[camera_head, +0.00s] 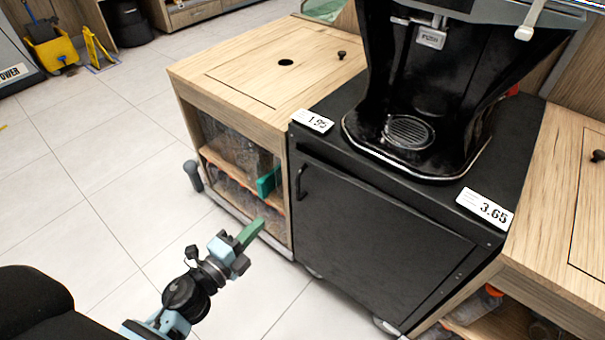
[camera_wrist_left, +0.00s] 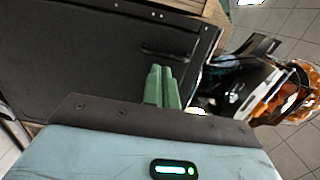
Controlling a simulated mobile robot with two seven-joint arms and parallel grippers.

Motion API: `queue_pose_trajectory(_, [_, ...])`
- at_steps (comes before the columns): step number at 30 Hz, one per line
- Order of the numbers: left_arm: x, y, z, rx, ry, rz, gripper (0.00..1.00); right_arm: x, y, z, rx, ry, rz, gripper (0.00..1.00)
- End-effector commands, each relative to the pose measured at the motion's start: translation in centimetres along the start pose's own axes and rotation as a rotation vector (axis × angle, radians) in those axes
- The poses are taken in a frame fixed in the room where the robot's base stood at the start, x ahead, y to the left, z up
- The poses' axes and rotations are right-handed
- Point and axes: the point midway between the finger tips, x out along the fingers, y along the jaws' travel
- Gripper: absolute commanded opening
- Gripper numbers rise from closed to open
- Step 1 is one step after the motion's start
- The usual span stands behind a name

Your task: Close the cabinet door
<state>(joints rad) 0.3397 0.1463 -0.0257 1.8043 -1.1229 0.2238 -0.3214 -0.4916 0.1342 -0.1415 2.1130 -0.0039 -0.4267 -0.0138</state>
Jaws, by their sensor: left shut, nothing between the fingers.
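The cabinet door (camera_head: 370,228) is the black front panel below the juicer, with a black bar handle (camera_head: 301,182) near its upper left corner. It looks flush or nearly flush with the cabinet; I cannot tell whether a small gap remains. In the left wrist view the door (camera_wrist_left: 75,60) fills the upper left, with its handle (camera_wrist_left: 165,53) just beyond my fingers. My left gripper (camera_head: 251,233) is shut and empty, in front of and left of the door's left edge. Its green fingers also show in the left wrist view (camera_wrist_left: 162,86). My right gripper is not in view.
A black juicer (camera_head: 420,130) stands on the cabinet. A wooden counter (camera_head: 235,80) with bottle shelves adjoins on the left, and another wooden counter (camera_head: 560,190) on the right. A teal piece (camera_head: 268,182) shows at the left shelves. The tiled floor (camera_head: 100,200) at left is open.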

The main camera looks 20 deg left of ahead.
Motion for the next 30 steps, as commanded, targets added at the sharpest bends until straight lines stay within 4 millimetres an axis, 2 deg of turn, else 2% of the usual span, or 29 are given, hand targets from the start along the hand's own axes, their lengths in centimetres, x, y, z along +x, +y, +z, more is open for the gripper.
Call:
queue_pose_trajectory(6, [0.2, -0.1, 0.0, 0.005, 0.002, -0.002, 0.00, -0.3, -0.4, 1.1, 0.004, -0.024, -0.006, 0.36])
queue_pose_trajectory(11, [1.7, -0.1, 0.0, 0.003, 0.002, -0.004, 0.00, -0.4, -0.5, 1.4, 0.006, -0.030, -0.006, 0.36])
queue_pose_trajectory(24, [9.6, -0.1, 0.0, 0.003, 0.002, -0.003, 0.00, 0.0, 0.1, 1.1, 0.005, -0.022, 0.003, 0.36])
queue_pose_trajectory(30, [12.5, 0.0, 0.0, 0.001, 0.001, -0.002, 0.00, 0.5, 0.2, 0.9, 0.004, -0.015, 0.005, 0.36])
